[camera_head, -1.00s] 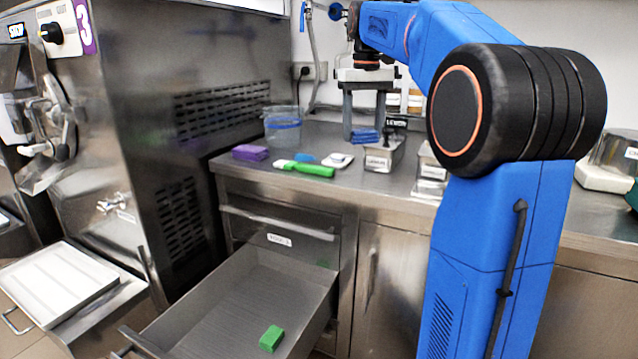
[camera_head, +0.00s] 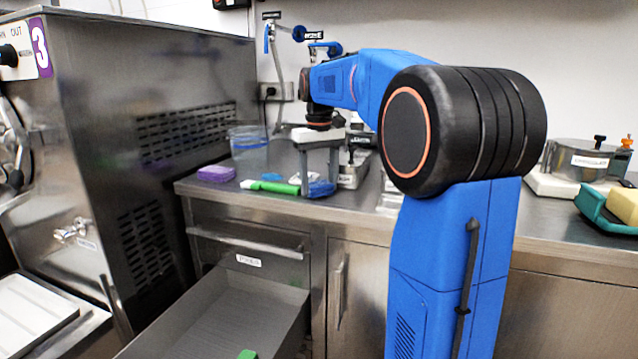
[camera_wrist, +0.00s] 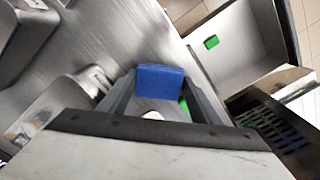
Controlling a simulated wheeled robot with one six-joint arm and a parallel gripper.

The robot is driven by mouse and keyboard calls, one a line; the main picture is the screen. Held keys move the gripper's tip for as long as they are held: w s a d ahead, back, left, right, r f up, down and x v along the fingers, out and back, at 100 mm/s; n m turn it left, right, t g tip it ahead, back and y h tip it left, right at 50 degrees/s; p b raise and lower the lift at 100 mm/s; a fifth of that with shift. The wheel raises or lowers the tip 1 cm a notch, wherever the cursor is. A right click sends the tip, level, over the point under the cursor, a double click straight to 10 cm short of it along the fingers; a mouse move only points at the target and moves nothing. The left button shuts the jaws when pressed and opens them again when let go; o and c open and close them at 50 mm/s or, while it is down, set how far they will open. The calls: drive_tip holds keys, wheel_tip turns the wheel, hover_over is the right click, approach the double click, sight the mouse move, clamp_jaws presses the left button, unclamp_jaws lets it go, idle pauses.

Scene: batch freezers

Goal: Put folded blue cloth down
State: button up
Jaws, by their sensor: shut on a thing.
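The folded blue cloth (camera_wrist: 160,82) is held between the two fingers of my gripper (camera_wrist: 160,92) in the wrist view. In the head view my gripper (camera_head: 320,186) points down over the counter (camera_head: 345,205), near its front edge, with the blue cloth (camera_head: 321,189) low between the fingers. Whether the cloth touches the counter top is unclear. A green-handled tool (camera_head: 272,187) lies just left of the gripper. Another small blue item (camera_head: 267,177) sits behind the tool.
A purple block (camera_head: 216,173) and a clear tub (camera_head: 249,147) stand to the left. A metal container (camera_head: 352,174) is close on the right. Below, an open drawer (camera_head: 225,315) holds a green block (camera_head: 247,354). The freezer (camera_head: 165,140) walls the left side.

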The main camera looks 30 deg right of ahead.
sight(319, 184)
drive_tip(key=shift+f, duration=0.2)
drive_tip(key=o, duration=1.2)
wheel_tip(319, 184, up, 12)
drive_tip(key=s+a+f+t, duration=0.1)
drive_tip(key=s+a+f, duration=0.4)
drive_tip(key=s, duration=0.2)
drive_tip(key=s+a+f+t, duration=0.1)
drive_tip(key=s+a+f, duration=0.45)
drive_tip(key=s, duration=0.25)
drive_tip(key=s+a+f+t, duration=0.1)
drive_tip(key=s+f, duration=0.4)
drive_tip(key=f, duration=0.1)
drive_tip(key=s+a+f+n+t, duration=0.1)
drive_tip(key=s+a+f, duration=0.1)
drive_tip(key=s+f, duration=0.3)
drive_tip(key=s+a+f, duration=0.2)
drive_tip(key=s+f, duration=0.3)
drive_tip(key=f, duration=0.3)
drive_tip(key=shift+a+f+t, duration=0.15)
drive_tip(key=shift+f+t, duration=0.05)
drive_tip(key=shift+t, duration=0.2)
